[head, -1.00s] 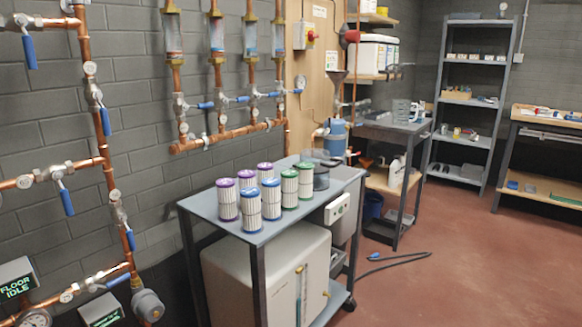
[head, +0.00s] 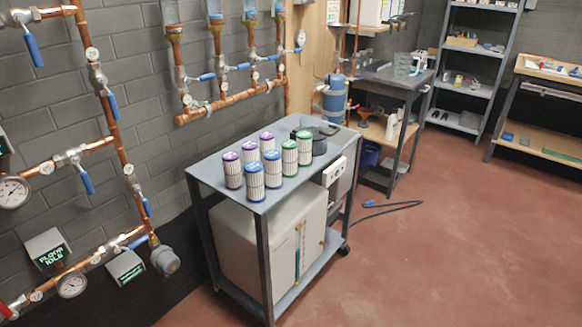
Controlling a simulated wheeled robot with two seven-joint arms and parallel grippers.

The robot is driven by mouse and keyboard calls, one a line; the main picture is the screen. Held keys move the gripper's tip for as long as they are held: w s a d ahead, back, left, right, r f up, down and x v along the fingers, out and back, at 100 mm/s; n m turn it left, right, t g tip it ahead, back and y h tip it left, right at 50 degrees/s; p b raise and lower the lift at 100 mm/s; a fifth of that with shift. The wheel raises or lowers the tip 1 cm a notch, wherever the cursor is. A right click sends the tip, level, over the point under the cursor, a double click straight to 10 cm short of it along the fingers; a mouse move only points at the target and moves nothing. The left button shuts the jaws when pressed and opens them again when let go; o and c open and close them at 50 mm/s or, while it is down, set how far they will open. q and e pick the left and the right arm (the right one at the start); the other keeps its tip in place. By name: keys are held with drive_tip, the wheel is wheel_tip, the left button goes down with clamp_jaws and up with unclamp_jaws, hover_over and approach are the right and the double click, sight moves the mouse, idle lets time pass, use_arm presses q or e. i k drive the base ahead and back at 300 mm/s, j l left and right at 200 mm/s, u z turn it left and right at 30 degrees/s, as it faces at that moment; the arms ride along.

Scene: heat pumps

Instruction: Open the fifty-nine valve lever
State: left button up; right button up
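Several blue valve levers sit on copper pipes along the grey block wall. At the left are an upper lever (head: 34,50), a lever on the vertical pipe (head: 113,106), a middle lever (head: 87,182) and a lower lever (head: 146,205); all hang downward. Another lever (head: 138,241) is on the lowest pipe. Blue levers on the manifold (head: 208,77) lie roughly sideways. Round white number tags (head: 92,54) are beside the valves, but their numbers are too small to read, so I cannot tell which is fifty-nine. Neither of my grippers is in view.
A grey cart (head: 206,171) with several filter cartridges (head: 272,169) and a white tank (head: 250,246) stands close to the wall. Two display boxes (head: 48,249) (head: 126,267) and gauges (head: 14,191) are at the left. A dark cable (head: 395,206) lies on the otherwise open red floor (head: 450,255).

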sight(19, 17)
drive_tip(key=u, duration=1.25)
drive_tip(key=l+u, duration=0.15)
drive_tip(key=u, duration=0.25)
drive_tip(key=l+u, duration=0.2)
drive_tip(key=u, duration=0.15)
drive_tip(key=l+u, duration=0.2)
drive_tip(key=u, duration=0.2)
drive_tip(key=l+u, duration=0.2)
drive_tip(key=u, duration=0.2)
drive_tip(key=k+l+u, duration=0.2)
drive_tip(key=l+u, duration=0.2)
drive_tip(key=l, duration=0.15)
drive_tip(key=k+l+u, duration=0.3)
drive_tip(key=l+u, duration=0.15)
drive_tip(key=k+l+u, duration=0.5)
drive_tip(key=k+l, duration=0.95)
drive_tip(key=k, duration=0.1)
